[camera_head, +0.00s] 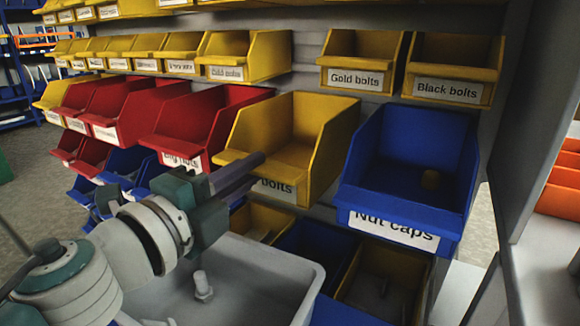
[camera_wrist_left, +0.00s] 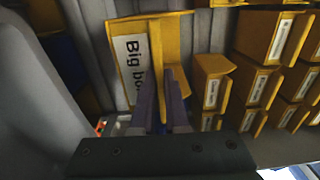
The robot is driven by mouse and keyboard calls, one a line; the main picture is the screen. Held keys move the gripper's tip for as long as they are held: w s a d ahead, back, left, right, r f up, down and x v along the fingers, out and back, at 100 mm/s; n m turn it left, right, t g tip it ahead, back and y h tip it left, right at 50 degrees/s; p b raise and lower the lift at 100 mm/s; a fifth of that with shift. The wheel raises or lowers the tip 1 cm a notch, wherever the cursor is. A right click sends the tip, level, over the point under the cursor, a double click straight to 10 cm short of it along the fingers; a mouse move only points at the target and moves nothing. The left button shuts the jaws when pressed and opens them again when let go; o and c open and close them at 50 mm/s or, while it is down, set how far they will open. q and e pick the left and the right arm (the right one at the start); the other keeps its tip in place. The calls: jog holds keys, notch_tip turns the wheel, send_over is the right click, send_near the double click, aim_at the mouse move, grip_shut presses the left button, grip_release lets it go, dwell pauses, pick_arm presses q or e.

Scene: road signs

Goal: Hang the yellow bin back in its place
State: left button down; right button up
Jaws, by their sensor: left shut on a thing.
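The yellow bin (camera_head: 322,135) with a label ending in "bolts" is in the gap between a red bin (camera_head: 196,125) and the blue "Nut caps" bin (camera_head: 405,165). It looks roughly level with them, and I cannot tell whether its back is hooked on the rack. My left gripper (camera_head: 245,168) is shut on its front edge, and its fingers cover part of the label. In the left wrist view the fingers (camera_wrist_left: 164,85) close on the bin (camera_wrist_left: 176,42), whose label reads "Big bo". My right gripper is not in view.
Small yellow bins, including "Gold bolts" (camera_head: 357,78) and "Black bolts" (camera_head: 448,88), hang in the row above. A grey tub (camera_head: 255,280) with a pale bolt (camera_head: 203,284) stands below. Open bins lie under the yellow one. A grey upright panel (camera_head: 540,130) closes the right side.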

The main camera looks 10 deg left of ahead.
pick_arm(q)
jog(key=c, duration=0.8)
grip_release()
jog(key=shift+c, duration=0.2)
jog(key=shift+s, duration=0.1)
